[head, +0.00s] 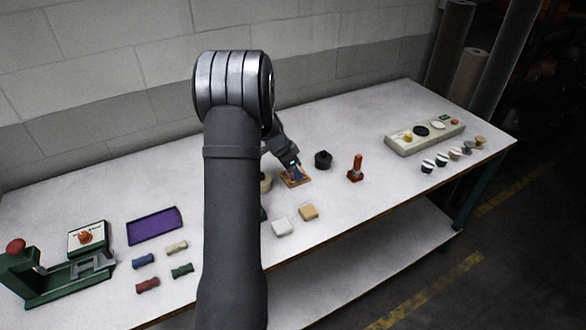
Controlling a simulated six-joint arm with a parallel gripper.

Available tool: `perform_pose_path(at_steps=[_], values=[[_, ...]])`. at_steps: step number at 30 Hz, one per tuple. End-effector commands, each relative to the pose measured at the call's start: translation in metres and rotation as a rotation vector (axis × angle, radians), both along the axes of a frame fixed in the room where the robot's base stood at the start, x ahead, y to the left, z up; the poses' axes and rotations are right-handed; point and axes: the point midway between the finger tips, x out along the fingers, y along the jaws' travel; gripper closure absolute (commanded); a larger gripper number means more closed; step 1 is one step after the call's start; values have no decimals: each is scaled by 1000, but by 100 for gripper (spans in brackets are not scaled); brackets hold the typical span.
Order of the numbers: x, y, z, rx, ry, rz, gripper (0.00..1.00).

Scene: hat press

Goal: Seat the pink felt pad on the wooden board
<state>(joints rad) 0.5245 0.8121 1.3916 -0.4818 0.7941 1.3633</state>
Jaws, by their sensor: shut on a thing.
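The wooden board (304,181) is a small brown square on the white table, a little right of my arm. My gripper (294,172) is low at the board, coming down from the upper left. It is shut on the pink felt pad (298,171), of which only a small pinkish patch shows between the jaws and the board. The arm and gripper cover the left part of the board. I cannot tell whether the pad touches the board or is just above it.
A black round thing (323,159) and an orange-brown stamp (356,168) stand right of the board. A purple tray (154,226) and green press (60,280) are left. A long pale holder (425,137) is far right.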

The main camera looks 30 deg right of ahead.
Motion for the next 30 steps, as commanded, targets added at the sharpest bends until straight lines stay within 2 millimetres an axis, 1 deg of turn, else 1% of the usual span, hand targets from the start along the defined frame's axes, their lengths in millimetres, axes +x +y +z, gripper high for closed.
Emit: perform_pose_path(at_steps=[4, 5, 6, 8, 16, 20, 23, 26, 30], values=[[0, 0, 0, 0, 0, 0, 79], [0, 0, 0, 0, 0, 0, 52], [0, 0, 0, 0, 0, 0, 44], [0, 0, 0, 0, 0, 0, 32], [0, 0, 1, 0, 0, 0, 32], [1, 3, 8, -2, -2, 1, 32], [1, 8, 21, -2, -3, 1, 32], [1, 16, 41, -2, -4, 1, 32], [1, 30, 74, -3, -5, 2, 32]])
